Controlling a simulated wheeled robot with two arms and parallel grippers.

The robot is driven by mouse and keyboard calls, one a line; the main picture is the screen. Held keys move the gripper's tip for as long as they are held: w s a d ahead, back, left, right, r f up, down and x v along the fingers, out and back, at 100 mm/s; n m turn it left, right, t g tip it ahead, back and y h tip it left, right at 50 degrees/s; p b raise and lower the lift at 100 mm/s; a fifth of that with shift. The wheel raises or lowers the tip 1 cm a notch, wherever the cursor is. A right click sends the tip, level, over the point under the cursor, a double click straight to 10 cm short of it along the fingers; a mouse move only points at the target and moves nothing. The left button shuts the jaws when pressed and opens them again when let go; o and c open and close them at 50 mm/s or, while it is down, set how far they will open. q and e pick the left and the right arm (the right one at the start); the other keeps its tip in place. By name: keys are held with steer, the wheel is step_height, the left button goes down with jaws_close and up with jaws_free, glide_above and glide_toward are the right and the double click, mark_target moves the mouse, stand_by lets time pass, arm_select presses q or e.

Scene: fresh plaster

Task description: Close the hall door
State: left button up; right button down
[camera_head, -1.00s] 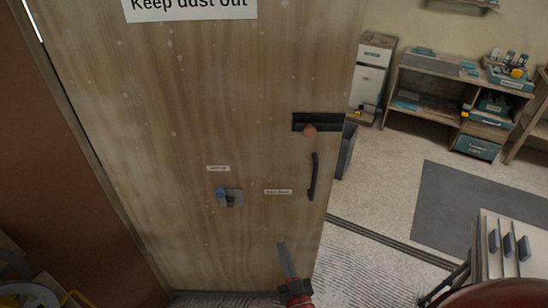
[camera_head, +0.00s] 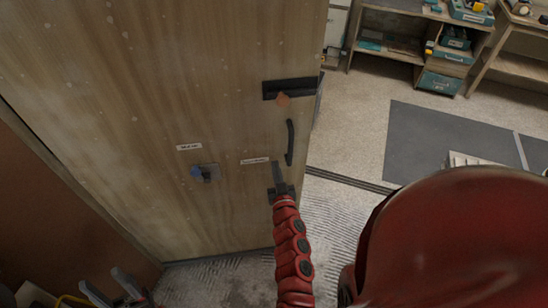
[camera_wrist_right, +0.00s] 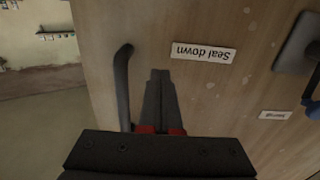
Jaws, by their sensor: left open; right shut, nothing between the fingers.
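The hall door (camera_head: 130,110) is a pale wooden panel standing open, with the room visible past its right edge. My right gripper (camera_head: 277,172) is shut and empty in front of the door, just left of the handle's lower end. The right wrist view shows its fingers (camera_wrist_right: 160,100) beside the handle (camera_wrist_right: 122,85); contact cannot be told. My left gripper (camera_head: 100,278) is open at the lower left, away from the handle.
Past the door are a shelf unit (camera_head: 395,40) with boxes, a dark floor mat (camera_head: 430,140) and a floor track (camera_head: 345,180). A brown surface (camera_head: 50,220) lies left of the door.

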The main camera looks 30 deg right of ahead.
mark_target(272, 153)
steer(key=shift+w+d+r, duration=0.15)
steer(key=shift+w+d, duration=0.25)
steer(key=shift+w, duration=0.25)
steer(key=shift+x, duration=0.85)
steer(key=shift+w+a, duration=0.1)
steer(key=shift+a, duration=0.05)
